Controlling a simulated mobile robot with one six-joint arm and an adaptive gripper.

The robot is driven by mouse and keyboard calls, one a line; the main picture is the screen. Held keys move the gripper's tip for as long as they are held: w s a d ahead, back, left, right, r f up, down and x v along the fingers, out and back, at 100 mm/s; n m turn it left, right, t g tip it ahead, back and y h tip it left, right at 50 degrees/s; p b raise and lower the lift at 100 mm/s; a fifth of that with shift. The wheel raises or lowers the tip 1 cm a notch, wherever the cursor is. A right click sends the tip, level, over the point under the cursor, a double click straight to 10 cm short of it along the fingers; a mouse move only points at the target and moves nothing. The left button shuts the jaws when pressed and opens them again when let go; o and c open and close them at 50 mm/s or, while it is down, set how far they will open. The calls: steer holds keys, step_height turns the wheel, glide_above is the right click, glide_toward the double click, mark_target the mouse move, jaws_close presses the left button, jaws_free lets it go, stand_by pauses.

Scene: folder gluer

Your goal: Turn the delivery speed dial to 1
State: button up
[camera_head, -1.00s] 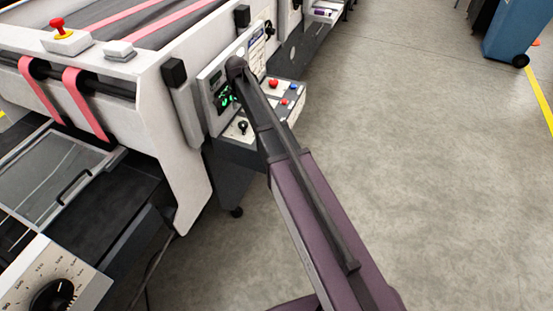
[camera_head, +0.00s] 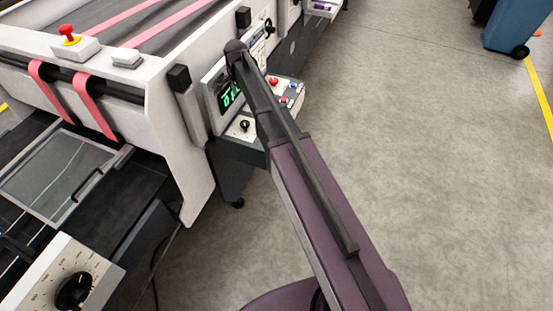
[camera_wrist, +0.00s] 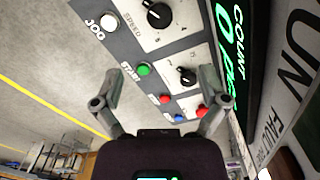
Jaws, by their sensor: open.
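In the wrist view, a black knob (camera_wrist: 158,15) with a white pointer sits on a white plate marked SPEED at the top edge. A second black knob (camera_wrist: 187,75) sits on a numbered plate below it. I cannot read "delivery" on either. My gripper (camera_wrist: 161,85) is open and empty, its fingers spread before the panel, apart from both knobs. In the head view, a black knob (camera_head: 244,125) shows on the panel left of my arm; my arm hides part of the panel and the gripper. A larger black dial (camera_head: 74,290) with a printed scale stands at bottom left.
A green button (camera_wrist: 143,69), a white button (camera_wrist: 108,21) and red and blue buttons lie close to the fingers. A green lit display (camera_wrist: 232,50) borders the panel. The machine (camera_head: 180,140) fills the left; open floor (camera_head: 430,170) lies right, with a blue bin (camera_head: 513,25) beyond.

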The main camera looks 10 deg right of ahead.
steer(key=s+d+f+n+b, duration=0.4)
steer(key=s+f+b, duration=0.3)
steer(key=s, duration=0.4)
steer(key=s+d+f+n+b, duration=0.4)
steer(key=s+f+b, duration=0.3)
steer(key=s, duration=0.4)
steer(key=shift+s+n+b, duration=0.2)
steer(key=shift+n+b, duration=0.1)
steer(key=shift+n, duration=0.3)
steer(key=shift+s+d+n, duration=0.2)
steer(key=shift+s+n, duration=0.2)
steer(key=shift+s, duration=0.55)
steer(key=shift+s+d+n, duration=0.2)
steer(key=shift+s+n, duration=0.2)
steer(key=shift+s, duration=0.5)
steer(key=shift+s+d+n, duration=0.2)
steer(key=shift+s+n, duration=0.2)
steer(key=shift+s, duration=0.55)
